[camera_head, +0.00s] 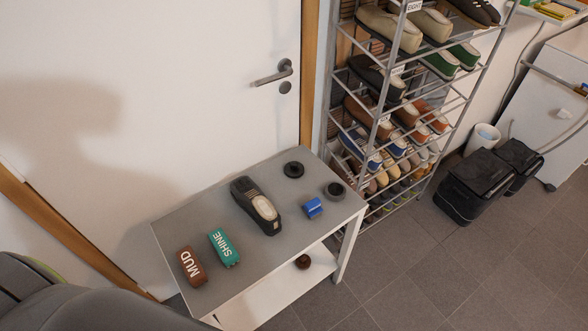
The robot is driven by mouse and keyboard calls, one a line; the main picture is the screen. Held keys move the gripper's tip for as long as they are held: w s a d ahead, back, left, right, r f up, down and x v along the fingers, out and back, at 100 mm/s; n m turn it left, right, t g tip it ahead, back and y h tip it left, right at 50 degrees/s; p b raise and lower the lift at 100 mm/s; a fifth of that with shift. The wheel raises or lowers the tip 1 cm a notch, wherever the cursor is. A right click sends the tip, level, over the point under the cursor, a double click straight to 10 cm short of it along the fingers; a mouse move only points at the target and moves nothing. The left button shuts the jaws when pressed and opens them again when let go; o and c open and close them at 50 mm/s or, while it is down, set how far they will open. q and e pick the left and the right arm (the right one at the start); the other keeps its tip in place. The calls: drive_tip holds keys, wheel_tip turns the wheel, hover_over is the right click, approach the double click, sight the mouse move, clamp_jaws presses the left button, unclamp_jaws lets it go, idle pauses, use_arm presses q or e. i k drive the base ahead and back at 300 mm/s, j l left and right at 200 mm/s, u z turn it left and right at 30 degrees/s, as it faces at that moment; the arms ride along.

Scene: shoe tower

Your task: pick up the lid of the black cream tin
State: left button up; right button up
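Two small round black pieces lie on the grey tabletop of a small table. One black disc (293,169) is near the far edge, flat and dark all over. The other, a black round tin piece (335,190), is near the right end and shows a greyer middle. They lie apart from each other. Which is the lid of the black cream tin and which is the tin, I cannot tell for sure at this size. Neither of my grippers is in view.
The table (177,225) also bears a black shoe (256,205), a blue item (313,208), a green SHINE brush (223,248) and a brown MUD brush (191,266). A brown round item (303,261) is on its lower shelf. A shoe rack (325,110) stands close behind right.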

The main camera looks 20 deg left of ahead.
sight(293, 169)
drive_tip(key=i+l, duration=0.4)
drive_tip(key=i+l+u, duration=0.4)
drive_tip(key=l+u, duration=0.15)
drive_tip(key=l, duration=0.15)
drive_tip(key=i+l+u, duration=0.25)
drive_tip(key=l, duration=0.15)
drive_tip(key=k+j, duration=0.05)
drive_tip(key=k, duration=0.05)
